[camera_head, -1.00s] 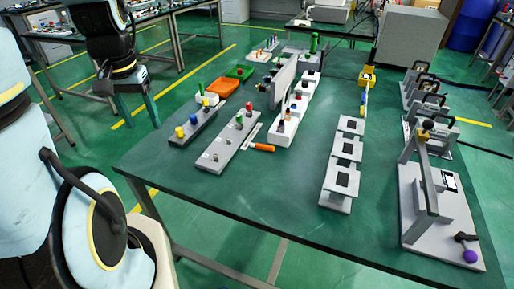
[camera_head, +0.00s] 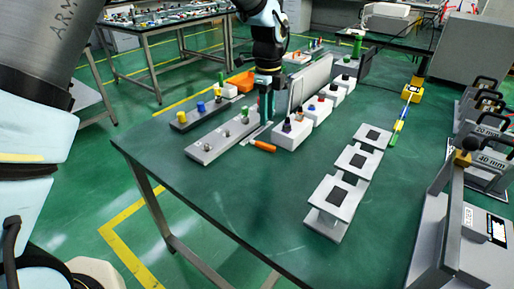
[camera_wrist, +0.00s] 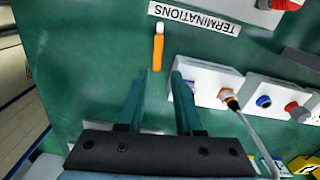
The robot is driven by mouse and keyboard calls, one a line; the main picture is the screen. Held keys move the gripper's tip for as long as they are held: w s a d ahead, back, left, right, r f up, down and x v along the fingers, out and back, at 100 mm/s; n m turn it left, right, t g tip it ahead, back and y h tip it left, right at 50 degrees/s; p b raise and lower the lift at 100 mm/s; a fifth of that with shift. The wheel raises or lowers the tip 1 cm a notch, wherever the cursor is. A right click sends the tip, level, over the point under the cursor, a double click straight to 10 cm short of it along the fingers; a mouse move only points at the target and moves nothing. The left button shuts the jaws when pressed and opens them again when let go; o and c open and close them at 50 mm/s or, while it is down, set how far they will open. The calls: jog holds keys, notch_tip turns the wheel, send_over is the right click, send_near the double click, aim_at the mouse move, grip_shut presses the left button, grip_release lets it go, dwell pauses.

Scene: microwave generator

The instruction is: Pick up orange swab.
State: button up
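The orange swab (camera_head: 263,146) lies on the green table, beside a white terminal box and the grey strip of posts. In the wrist view the swab (camera_wrist: 158,48) has an orange body and a white tip, and lies just ahead of the fingers, roughly in line with the gap between them. My gripper (camera_wrist: 162,78) is open and empty, its two dark green fingers apart. In the head view my gripper (camera_head: 267,118) is above the table near the swab, pointing down. The swab is not between the fingertips.
A white label reading TERMINATIONS (camera_wrist: 196,14) lies beside the swab. White terminal boxes (camera_head: 293,131) stand close on the right. The grey strip with posts (camera_head: 205,150) is on the left. Grey stands (camera_head: 328,208) are farther right. The front left of the table is clear.

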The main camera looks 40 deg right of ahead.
aim_at(265, 144)
jog(key=f+p, duration=0.1)
jog(key=f, duration=0.5)
jog(key=f+p, duration=0.1)
jog(key=f, duration=0.2)
jog(key=shift+a+f+p, duration=0.15)
jog(key=shift+a+p, duration=0.1)
jog(key=shift+p, duration=0.05)
grip_shut()
